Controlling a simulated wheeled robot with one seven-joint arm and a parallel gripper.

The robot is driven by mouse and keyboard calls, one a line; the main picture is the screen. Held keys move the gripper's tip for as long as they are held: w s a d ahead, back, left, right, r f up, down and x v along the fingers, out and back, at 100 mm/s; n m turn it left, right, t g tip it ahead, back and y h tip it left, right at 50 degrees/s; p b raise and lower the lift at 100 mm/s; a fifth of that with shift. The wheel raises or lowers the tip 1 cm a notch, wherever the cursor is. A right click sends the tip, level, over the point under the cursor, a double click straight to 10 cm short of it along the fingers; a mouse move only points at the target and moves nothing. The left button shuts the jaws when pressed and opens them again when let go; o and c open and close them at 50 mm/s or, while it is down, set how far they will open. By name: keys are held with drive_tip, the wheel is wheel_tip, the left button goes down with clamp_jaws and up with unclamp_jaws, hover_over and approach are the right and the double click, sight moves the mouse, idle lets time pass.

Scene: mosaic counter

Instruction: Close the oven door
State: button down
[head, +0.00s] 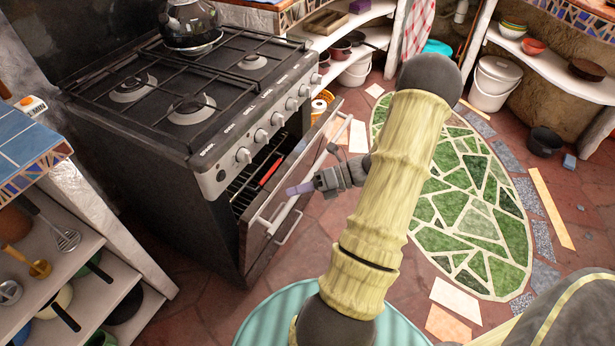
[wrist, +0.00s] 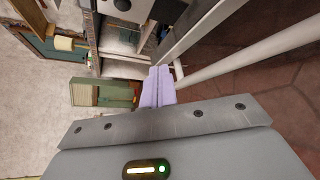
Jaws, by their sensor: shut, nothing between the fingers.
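The oven door (head: 262,245) is on the front of the black stove (head: 190,100) in the head view. It is partly open, tilted outward, with a gap at its top showing the rack inside and something red. A pale handle bar (head: 285,238) runs along its outer face. In the wrist view the fingers (wrist: 158,86) lie beside the door edge (wrist: 190,35) and the handle bar (wrist: 245,65). I cannot tell whether they touch the door.
A dark kettle (head: 190,25) stands on the stovetop. A shelf unit (head: 110,235) with utensils and pans is at the left. A green mosaic patch (head: 470,215) lies on the red tiled floor. A white bucket (head: 495,82) and a dark pot (head: 544,142) stand at the right.

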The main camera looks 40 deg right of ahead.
sight(298, 158)
drive_tip(key=s+d+f+m+t+h+b, duration=0.2)
drive_tip(key=d+f+m+t, duration=0.1)
drive_tip(key=d+m+t, duration=0.2)
drive_tip(key=s+d+f+m+t+h+b, duration=0.2)
drive_tip(key=d+f+m+t+h+b, duration=0.1)
drive_tip(key=d+m+t, duration=0.3)
drive_tip(key=d+f+m, duration=0.1)
drive_tip(key=d+m, duration=0.1)
drive_tip(key=d, duration=0.2)
drive_tip(key=shift+d+f+m, duration=0.2)
drive_tip(key=shift+d+m, duration=0.15)
drive_tip(key=shift+m, duration=0.05)
drive_tip(key=shift+w, duration=0.15)
drive_tip(key=b+x, duration=0.5)
drive_tip(key=x, duration=0.9)
drive_tip(key=shift+r, duration=0.15)
drive_tip(key=shift+r, duration=0.1)
